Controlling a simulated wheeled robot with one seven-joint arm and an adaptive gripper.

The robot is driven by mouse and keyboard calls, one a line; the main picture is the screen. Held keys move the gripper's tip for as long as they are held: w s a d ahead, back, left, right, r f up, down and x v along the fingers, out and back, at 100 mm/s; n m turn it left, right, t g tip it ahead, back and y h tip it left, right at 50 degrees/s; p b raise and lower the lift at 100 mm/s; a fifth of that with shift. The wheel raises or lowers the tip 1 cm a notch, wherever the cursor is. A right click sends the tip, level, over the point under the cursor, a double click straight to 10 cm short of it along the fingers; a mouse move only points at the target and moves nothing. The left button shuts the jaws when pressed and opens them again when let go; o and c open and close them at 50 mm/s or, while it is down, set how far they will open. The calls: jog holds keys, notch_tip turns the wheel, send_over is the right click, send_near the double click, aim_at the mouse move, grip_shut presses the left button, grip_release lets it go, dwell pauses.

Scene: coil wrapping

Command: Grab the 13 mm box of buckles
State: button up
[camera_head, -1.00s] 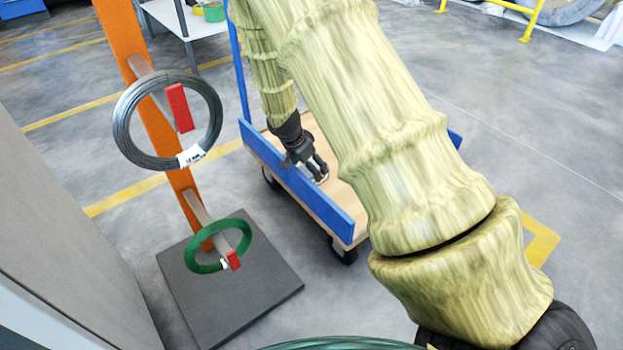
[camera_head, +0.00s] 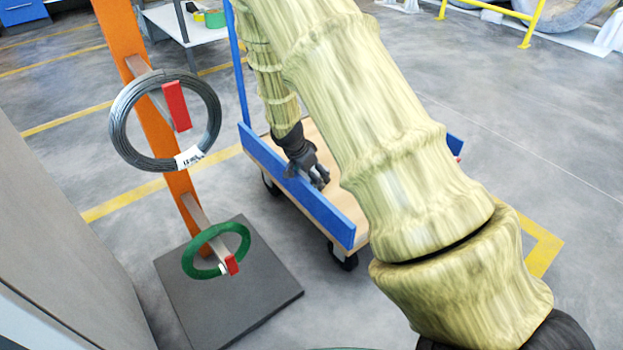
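No box of buckles can be made out in this view; my arm covers much of the cart's deck. My gripper (camera_head: 320,181) is dark and points down over the left part of the cart (camera_head: 333,212), near its blue side board. Its fingers are small and partly overlap in the picture, so I cannot tell whether they are open or shut. Nothing is clearly seen between them.
An orange stand (camera_head: 158,130) on a dark base plate (camera_head: 262,285) holds a grey wire coil (camera_head: 124,135) and a green coil (camera_head: 193,258) at the left. A white table (camera_head: 205,32) stands behind. Yellow railing (camera_head: 530,25) is at the back right.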

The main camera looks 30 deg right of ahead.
jog(key=shift+f, duration=0.1)
dwell(0.3)
jog(key=c, duration=1.5)
jog(key=shift+o, duration=0.2)
